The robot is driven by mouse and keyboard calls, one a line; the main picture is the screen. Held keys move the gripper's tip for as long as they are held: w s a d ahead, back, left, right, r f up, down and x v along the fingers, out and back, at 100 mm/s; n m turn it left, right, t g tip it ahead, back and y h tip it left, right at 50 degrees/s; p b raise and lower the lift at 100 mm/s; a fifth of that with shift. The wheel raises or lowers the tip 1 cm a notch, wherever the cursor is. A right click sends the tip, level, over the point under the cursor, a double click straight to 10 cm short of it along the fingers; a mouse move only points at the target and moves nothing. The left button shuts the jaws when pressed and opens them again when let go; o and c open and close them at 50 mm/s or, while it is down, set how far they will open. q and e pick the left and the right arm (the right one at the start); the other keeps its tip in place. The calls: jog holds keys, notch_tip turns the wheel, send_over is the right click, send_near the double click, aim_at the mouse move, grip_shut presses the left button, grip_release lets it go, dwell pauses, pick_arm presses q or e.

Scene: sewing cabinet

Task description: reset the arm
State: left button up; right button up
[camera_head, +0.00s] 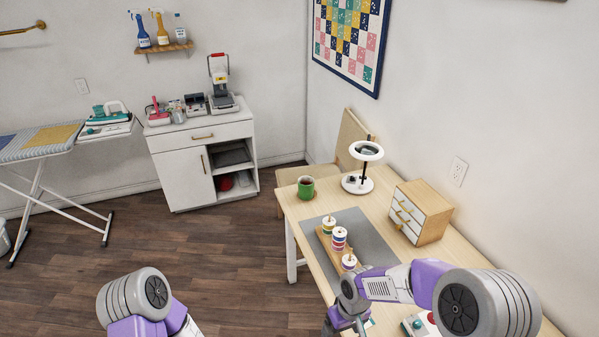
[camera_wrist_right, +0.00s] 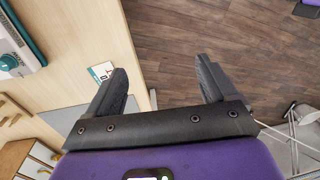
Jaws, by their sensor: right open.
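My right arm reaches from the lower right over the table's front edge in the head view, with its gripper (camera_head: 347,324) at the bottom of the picture. In the right wrist view the gripper (camera_wrist_right: 160,75) is open, its two dark fingers wide apart with nothing between them. It hangs at the table edge, with the wood floor showing between the fingers. A small printed card (camera_wrist_right: 101,72) lies on the table beside one finger. Of my left arm only a purple and grey link shows at the lower left of the head view; its gripper is out of view.
A white cabinet (camera_head: 185,178) and ironing board (camera_head: 40,141) stand behind. Floor left of the table is clear.

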pick_arm(q)
jog(key=shift+w, duration=0.15)
pick_arm(e)
jog(key=s+a+f+m+y, duration=0.1)
jog(key=s+f+m+y, duration=0.2)
jog(key=s+f+m, duration=0.4)
jog(key=s+f, duration=0.6)
jog(key=f, duration=0.4)
jog(key=shift+s+a+t, duration=0.2)
jog(key=shift+s+t, duration=0.1)
jog(key=shift+t, duration=0.1)
jog(key=shift+r, duration=0.1)
